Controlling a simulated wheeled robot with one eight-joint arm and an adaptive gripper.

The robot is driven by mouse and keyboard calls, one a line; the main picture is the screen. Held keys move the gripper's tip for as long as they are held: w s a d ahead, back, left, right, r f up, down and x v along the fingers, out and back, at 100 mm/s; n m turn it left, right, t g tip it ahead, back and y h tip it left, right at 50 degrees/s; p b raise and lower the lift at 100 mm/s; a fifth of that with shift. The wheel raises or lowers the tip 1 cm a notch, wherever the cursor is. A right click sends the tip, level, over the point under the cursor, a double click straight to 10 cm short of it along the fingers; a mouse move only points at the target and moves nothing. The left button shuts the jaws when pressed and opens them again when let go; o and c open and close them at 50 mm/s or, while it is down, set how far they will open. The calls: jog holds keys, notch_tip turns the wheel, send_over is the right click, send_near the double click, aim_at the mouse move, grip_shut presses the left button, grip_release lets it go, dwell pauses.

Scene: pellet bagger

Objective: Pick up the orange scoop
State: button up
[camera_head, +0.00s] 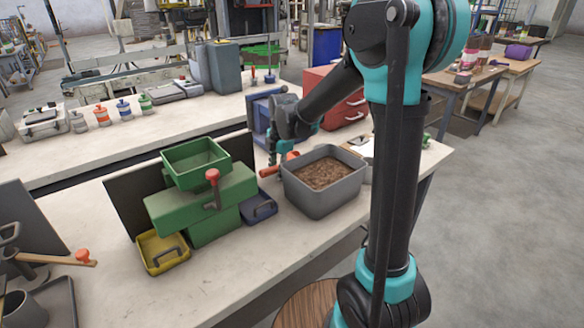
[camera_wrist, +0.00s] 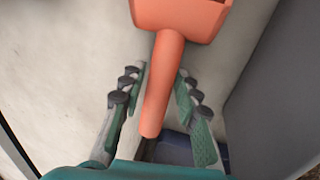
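The orange scoop (camera_wrist: 178,14) lies on the pale bench top, its bowl at the top of the wrist view and its handle (camera_wrist: 163,85) pointing down toward my palm. My gripper (camera_wrist: 160,74) is open, with one finger on each side of the handle. A gap shows between the handle and each finger pad. In the head view an orange part of the scoop (camera_head: 268,171) shows beside my gripper (camera_head: 279,155); the rest is partly hidden by the gripper and the grey bin.
The grey bin of brown pellets (camera_head: 322,200) stands close on the right; its wall (camera_wrist: 280,100) also shows in the wrist view. The green bagger (camera_head: 205,200), blue tray (camera_head: 259,208) and yellow tray (camera_head: 162,252) stand to the left. The bench front is clear.

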grip_shut()
